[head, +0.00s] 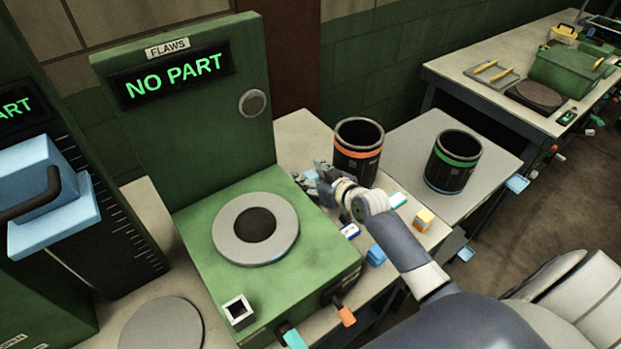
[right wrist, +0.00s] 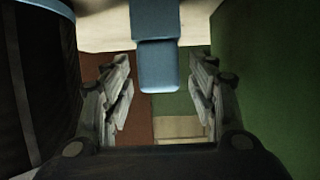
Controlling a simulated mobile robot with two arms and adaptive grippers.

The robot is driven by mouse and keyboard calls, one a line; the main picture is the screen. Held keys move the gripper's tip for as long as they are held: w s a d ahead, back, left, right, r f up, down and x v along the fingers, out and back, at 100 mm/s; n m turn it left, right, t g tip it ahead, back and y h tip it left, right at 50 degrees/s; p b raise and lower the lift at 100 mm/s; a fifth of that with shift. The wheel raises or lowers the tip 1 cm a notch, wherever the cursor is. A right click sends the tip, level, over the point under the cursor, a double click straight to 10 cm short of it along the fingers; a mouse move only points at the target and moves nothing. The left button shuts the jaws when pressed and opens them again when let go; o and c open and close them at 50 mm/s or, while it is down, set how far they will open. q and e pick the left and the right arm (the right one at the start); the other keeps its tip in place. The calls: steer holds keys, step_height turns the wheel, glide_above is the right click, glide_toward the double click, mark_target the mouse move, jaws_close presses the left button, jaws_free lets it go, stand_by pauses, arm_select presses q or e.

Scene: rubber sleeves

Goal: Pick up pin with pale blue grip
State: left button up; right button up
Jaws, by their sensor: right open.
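In the right wrist view, a blue blocky piece (right wrist: 157,62) reaches down from the top edge into the space between my fingers. It looks like the pale blue grip, but no pin shaft shows. My right gripper (right wrist: 160,92) is open around it, with a gap on each side. In the head view, my right gripper (head: 318,182) is at the back right corner of the green test stand, just left of the orange-banded bin. There the fingers hide most of what is between them. My left gripper is not in view.
The orange-banded black bin (head: 358,150) stands close to my right gripper. A green-banded bin (head: 453,160) stands further right. The green stand (head: 195,230) carries a grey disc (head: 281,214) and a "NO PART" display (head: 172,80). Small blocks lie on the bench beside my forearm.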

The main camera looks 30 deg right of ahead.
mark_target(311, 174)
steer(key=c, duration=1.2)
steer(key=shift+o, duration=0.2)
step_height(311, 174, up, 10)
steer(key=shift+b, duration=0.7)
